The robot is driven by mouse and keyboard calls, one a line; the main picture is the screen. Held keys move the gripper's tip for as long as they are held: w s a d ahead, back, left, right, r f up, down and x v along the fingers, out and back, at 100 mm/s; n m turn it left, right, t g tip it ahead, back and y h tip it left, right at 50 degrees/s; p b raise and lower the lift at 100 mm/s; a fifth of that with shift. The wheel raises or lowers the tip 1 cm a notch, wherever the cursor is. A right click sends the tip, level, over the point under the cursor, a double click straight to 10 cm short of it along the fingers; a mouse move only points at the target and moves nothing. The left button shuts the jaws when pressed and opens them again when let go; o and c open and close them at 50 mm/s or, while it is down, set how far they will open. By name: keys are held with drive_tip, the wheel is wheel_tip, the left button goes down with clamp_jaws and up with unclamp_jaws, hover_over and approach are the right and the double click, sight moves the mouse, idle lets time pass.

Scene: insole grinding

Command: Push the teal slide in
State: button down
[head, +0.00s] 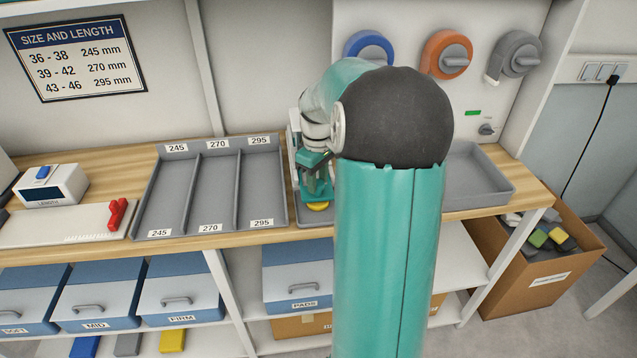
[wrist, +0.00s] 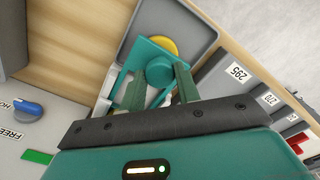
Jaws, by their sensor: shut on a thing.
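The teal slide (head: 319,194) shows in the head view below my gripper, on a small stand at the front of the bench, with a yellow piece (head: 318,206) at its front end. In the wrist view the teal slide (wrist: 141,50) carries a round teal knob (wrist: 159,74), and the yellow piece (wrist: 164,44) lies just beyond it. My gripper (wrist: 158,82) has its two green fingers on either side of the knob, shut on it. In the head view my gripper (head: 316,166) is partly hidden by my own arm.
A grey tray with three lanes (head: 190,200) lies left of the slide, an empty grey tray (head: 478,178) right. Blue, orange and grey knobs (head: 518,55) sit on the back panel. A cardboard box (head: 540,260) stands on the floor at right. My arm hides the bench middle.

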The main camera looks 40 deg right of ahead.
drive_tip(key=c, duration=1)
unclamp_jaws()
drive_tip(key=shift+s+a, duration=0.1)
wheel_tip(320, 180, up, 14)
drive_tip(key=shift+f, duration=0.1)
